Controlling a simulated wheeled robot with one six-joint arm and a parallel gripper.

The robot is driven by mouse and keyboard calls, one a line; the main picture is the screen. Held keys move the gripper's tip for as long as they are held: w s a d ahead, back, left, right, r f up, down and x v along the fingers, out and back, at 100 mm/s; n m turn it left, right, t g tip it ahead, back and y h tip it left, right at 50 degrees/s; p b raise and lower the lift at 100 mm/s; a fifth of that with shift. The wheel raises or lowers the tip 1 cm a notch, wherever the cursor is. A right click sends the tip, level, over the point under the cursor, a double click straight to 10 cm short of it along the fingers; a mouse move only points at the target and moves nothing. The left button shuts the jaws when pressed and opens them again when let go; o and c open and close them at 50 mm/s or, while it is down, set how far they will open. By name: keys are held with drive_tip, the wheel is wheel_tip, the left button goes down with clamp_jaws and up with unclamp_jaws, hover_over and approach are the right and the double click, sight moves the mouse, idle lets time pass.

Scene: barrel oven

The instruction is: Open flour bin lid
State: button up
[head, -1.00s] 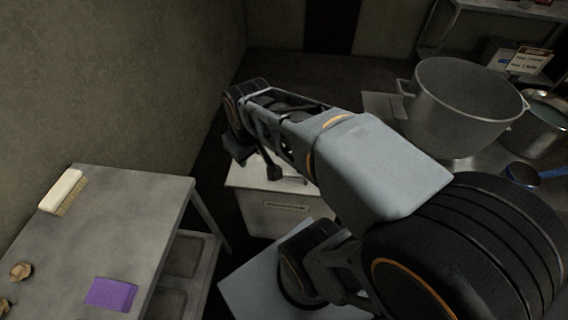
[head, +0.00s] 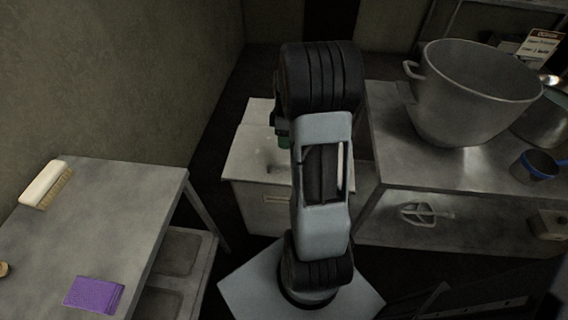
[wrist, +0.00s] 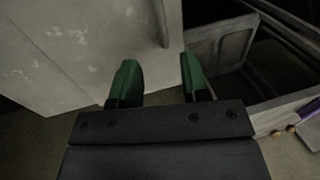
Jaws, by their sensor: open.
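The flour bin appears to be the pale box (head: 262,212) on the floor between the two tables in the head view. Its light, flat lid (head: 245,150) lies shut on top, partly hidden by my arm. In the wrist view a pale, smudged surface, probably the lid (wrist: 75,50), fills the upper left, with a raised bar, perhaps its handle (wrist: 162,25). My gripper (wrist: 156,75) is open and empty, its green fingers apart in front of the pale surface. One green finger shows beside my arm over the bin in the head view. I cannot tell whether it touches.

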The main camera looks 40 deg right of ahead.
hover_over(284, 162)
drive_tip(key=s+a, duration=0.3)
drive_tip(key=s, duration=0.1)
wheel_tip(284, 162, down, 10)
drive_tip(key=shift+w+d+f+b, duration=0.15)
drive_tip(key=shift+b, duration=0.2)
clamp_jaws()
